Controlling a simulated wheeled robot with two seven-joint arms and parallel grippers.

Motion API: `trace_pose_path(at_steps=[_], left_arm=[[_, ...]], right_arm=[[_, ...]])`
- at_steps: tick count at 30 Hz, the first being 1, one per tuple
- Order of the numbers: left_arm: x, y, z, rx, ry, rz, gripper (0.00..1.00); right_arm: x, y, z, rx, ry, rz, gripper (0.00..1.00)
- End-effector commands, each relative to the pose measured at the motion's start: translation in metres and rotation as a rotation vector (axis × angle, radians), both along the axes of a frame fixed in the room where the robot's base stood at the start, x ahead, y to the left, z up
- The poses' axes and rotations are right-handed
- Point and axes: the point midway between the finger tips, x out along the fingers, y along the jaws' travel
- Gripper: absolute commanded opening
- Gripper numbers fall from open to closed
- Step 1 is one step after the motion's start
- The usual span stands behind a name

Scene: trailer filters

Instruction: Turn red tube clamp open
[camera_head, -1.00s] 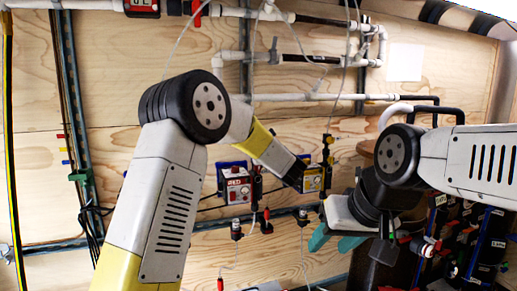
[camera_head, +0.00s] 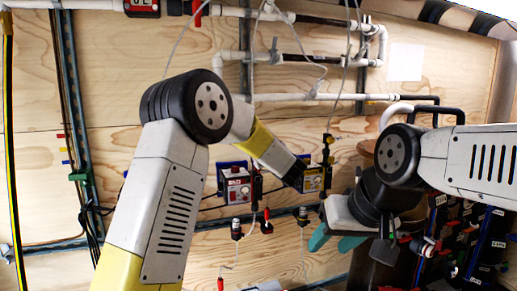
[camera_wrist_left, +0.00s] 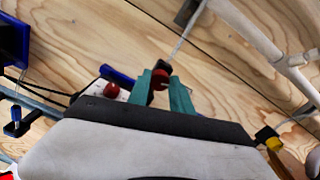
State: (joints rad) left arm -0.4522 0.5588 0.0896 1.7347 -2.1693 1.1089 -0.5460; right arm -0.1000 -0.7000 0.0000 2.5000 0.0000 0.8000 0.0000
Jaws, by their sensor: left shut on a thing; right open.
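In the left wrist view, the teal fingers of my left gripper (camera_wrist_left: 161,92) are closed on a small red piece with a dark part, which looks like the red tube clamp (camera_wrist_left: 161,78). A thin pale tube rises from just above it. In the head view, the left fingers and clamp are hidden behind my own forearm, whose dark end reaches the yellow-labelled box (camera_head: 313,180). My right gripper (camera_head: 332,243) has its teal fingers spread and empty, below and right of that box.
A red-labelled box (camera_head: 236,188) is on the plywood wall beside the yellow one. A red knob (camera_wrist_left: 112,90) shows left of my left fingers. White pipes (camera_head: 310,97) and thin hanging tubes run above. Dark labelled equipment (camera_head: 480,243) stands at the lower right.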

Motion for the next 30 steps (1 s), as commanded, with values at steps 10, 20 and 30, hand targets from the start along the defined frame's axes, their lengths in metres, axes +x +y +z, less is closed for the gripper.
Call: trace_pose_path(at_steps=[10, 20, 30], left_arm=[[-0.0004, 0.0007, -0.0004, -0.314, -0.102, 0.000, 0.00], [-0.0007, 0.0015, -0.0012, -0.612, -0.199, 0.000, 0.00], [-0.0009, 0.0019, -0.0023, -0.908, -0.295, 0.001, 0.00]], right_arm=[[0.0000, 0.0000, 0.0000, 0.000, 0.000, 0.000, 0.47], [0.0000, 0.0000, 0.0000, 0.000, 0.000, 0.000, 0.47], [0.0000, 0.0000, 0.0000, 0.000, 0.000, 0.000, 0.47]])
